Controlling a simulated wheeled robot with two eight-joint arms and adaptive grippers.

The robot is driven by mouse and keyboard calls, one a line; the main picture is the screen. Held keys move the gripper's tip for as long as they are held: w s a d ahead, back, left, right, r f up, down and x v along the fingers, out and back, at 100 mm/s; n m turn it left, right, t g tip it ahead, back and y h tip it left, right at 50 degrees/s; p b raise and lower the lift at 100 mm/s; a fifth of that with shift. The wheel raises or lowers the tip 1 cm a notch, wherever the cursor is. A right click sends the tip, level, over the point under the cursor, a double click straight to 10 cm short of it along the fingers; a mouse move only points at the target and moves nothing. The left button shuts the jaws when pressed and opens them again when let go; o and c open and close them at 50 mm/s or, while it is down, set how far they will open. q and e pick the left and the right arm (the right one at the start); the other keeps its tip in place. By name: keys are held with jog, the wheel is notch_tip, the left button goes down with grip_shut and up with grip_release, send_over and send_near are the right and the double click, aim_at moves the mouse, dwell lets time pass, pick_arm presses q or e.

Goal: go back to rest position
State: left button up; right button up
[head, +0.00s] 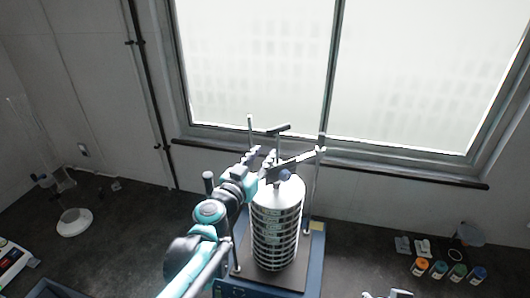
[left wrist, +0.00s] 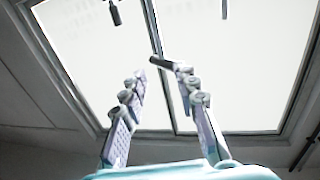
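The sieve shaker has a blue base (head: 316,255) and a tall upright stack of metal sieves (head: 277,235) with a pale lid. A clamp bar (head: 300,158) lies above the lid between upright rods. My left gripper (head: 265,156) is raised near the top of the stack, close to the bar. In the left wrist view its two fingers (left wrist: 162,75) are apart with nothing seen between them. A dark rod end shows by the right fingertip; whether they touch is unclear. Small pale parts at the head view's bottom edge may be my right gripper, mostly cut off.
Several small jars (head: 438,269) with coloured lids stand at the right, near a clear bowl (head: 469,234). A white round-based stand (head: 74,222) and a white device (head: 12,258) are at the left. A window wall is behind. The dark counter between is mostly clear.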

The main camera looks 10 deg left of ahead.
pick_arm(q)
jog(key=s+d+f+g+h+b, duration=0.1)
jog(key=s+d+f+g+b, duration=0.1)
jog(key=s+f+b, duration=0.5)
jog(key=d+f+m+g+b, duration=0.1)
jog(key=d+f+g+b, duration=0.1)
jog(key=f+b, duration=0.65)
jog(key=s+d+f+g+h+b, duration=0.1)
jog(key=s+d+f+g+b, duration=0.2)
jog(key=f, duration=0.8)
jog(key=s+a+f+n+g+y+b, duration=0.1)
jog(key=s+f+b, duration=0.3)
jog(key=f, duration=0.5)
jog(key=s+a+f+n+g+y+b, duration=0.1)
jog(key=s+a+f+y+b, duration=0.1)
jog(key=s+a+f+b, duration=0.2)
jog(key=s+a+f+n+g+y+b, duration=0.1)
jog(key=s+f+b, duration=0.5)
jog(key=f, duration=0.8)
jog(key=a+y+b, duration=0.1)
jog(key=a+b, duration=0.1)
jog(key=shift+s+g+b, duration=0.15)
jog(key=shift+g+b, duration=0.15)
jog(key=shift+b, duration=0.1)
